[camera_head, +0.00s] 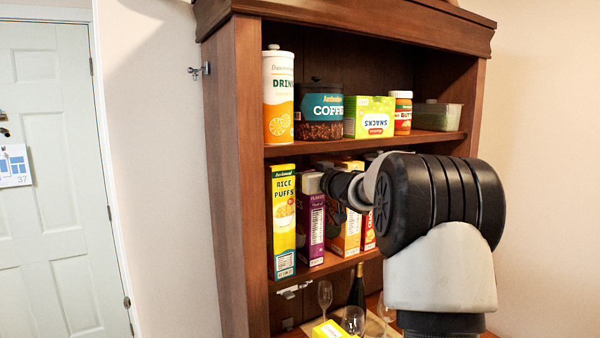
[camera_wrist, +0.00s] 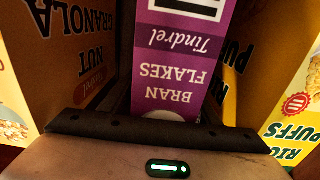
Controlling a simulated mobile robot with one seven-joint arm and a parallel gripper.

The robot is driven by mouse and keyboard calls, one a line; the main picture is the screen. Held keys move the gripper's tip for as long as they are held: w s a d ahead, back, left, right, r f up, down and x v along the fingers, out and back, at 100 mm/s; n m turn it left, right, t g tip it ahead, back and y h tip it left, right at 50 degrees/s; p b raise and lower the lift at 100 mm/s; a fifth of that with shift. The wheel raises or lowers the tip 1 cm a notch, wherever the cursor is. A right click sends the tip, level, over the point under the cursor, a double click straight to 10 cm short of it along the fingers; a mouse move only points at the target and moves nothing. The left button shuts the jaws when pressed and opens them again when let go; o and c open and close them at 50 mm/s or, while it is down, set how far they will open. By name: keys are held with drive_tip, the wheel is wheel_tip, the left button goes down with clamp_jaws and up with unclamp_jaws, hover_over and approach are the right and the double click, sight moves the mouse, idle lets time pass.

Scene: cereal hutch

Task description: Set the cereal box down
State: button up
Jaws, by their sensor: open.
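The purple Bran Flakes box (camera_head: 311,222) stands upright on the hutch's lower shelf, between the Rice Puffs box and an orange box. It fills the middle of the wrist view (camera_wrist: 178,75), its lettering inverted there. My gripper (camera_head: 333,184) is at the upper part of the purple box, in front of the orange box's upper part. It is open. Its fingertips are partly hidden, and I cannot tell whether they touch the purple box. In the wrist view a dark edge of my gripper (camera_wrist: 150,130) crosses below the box.
The yellow Rice Puffs box (camera_head: 283,222) stands left of the purple box. The orange Nut Granola box (camera_head: 345,232) and a red box (camera_head: 369,232) stand right, leaving narrow gaps. The upper shelf (camera_head: 300,149) holds several containers. Glasses (camera_head: 325,296) and a bottle (camera_head: 357,288) stand below.

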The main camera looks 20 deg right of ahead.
drive_tip(key=shift+s+r, duration=0.1)
drive_tip(key=shift+r, duration=0.15)
drive_tip(key=s+d+b, duration=0.1)
drive_tip(key=s+d, duration=0.1)
drive_tip(key=s, duration=0.9)
drive_tip(key=shift+s+d, duration=0.15)
drive_tip(key=shift+s, duration=0.2)
drive_tip(key=shift+f, duration=0.1)
